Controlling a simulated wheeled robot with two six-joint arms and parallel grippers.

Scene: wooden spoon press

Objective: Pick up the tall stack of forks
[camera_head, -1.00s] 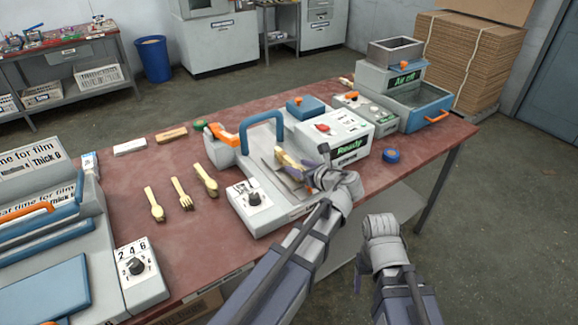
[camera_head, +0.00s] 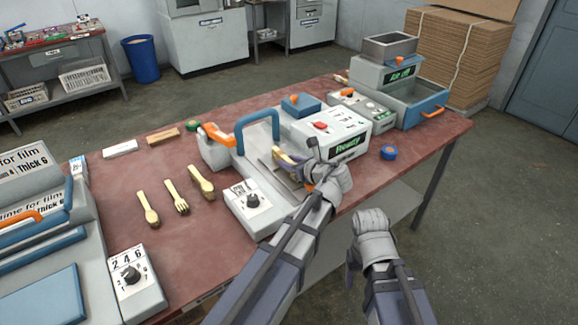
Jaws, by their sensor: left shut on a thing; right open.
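Three pale wooden utensil piles lie in a row on the red table: a spoon-shaped one (camera_head: 148,209), a fork-shaped one (camera_head: 177,197), and a thicker one (camera_head: 201,183) at the right, whose shape and stack height are hard to tell. My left gripper (camera_head: 294,163) is at the open grey press (camera_head: 262,178) with the blue handle, shut on a yellowish wooden piece (camera_head: 283,155). Its fingers partly hide that piece, so I cannot tell its kind. My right gripper (camera_head: 352,270) hangs open and empty off the table's front edge.
A film sealer (camera_head: 30,245) fills the left end.

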